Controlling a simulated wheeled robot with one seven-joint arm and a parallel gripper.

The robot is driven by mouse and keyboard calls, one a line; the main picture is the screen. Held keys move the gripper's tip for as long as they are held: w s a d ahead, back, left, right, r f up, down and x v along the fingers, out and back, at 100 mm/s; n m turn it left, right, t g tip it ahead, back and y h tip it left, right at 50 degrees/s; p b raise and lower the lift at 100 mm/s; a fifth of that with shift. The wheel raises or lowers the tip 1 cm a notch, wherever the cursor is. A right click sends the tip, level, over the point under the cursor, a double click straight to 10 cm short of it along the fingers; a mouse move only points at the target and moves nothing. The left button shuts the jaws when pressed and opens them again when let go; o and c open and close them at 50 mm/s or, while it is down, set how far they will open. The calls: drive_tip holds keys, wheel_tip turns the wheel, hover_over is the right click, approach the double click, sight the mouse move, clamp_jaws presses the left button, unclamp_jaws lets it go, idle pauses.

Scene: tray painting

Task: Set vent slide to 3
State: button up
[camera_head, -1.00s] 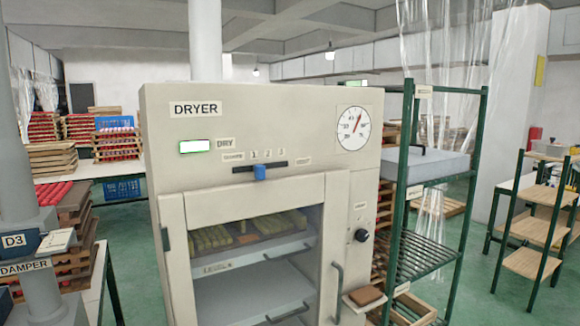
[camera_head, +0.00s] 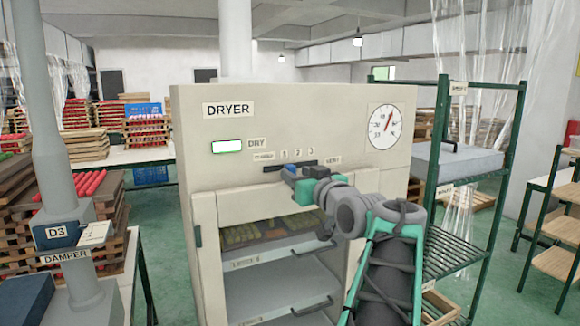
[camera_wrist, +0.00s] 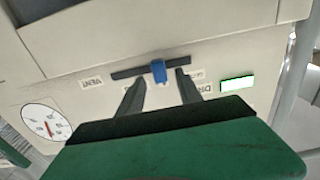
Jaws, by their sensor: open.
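The vent slide is a blue knob (camera_wrist: 158,70) on a dark horizontal slot (camera_wrist: 125,73) on the dryer's front panel. In the head view the blue knob (camera_head: 290,169) sits below the number labels, about between 1 and 2; the 3 label (camera_head: 311,151) is further right. My gripper (camera_head: 299,175) is at the slot and partly covers it. In the wrist view, which is upside down, its two dark fingers are open, one on each side of the knob, with a visible gap on both sides. Contact does not show.
The dryer's lit display (camera_head: 227,146) and round gauge (camera_head: 384,127) flank the slot. Below is the dryer's opening with trays (camera_head: 265,282). A green rack (camera_head: 437,180) stands close on the right, and a grey damper column (camera_head: 52,160) on the left.

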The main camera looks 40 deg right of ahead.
sight(293, 172)
drive_tip(key=p+x, duration=0.1)
drive_tip(key=x, duration=0.3)
drive_tip(key=shift+w, duration=0.2)
drive_tip(key=shift+c, duration=0.5)
clamp_jaws()
idle(0.7)
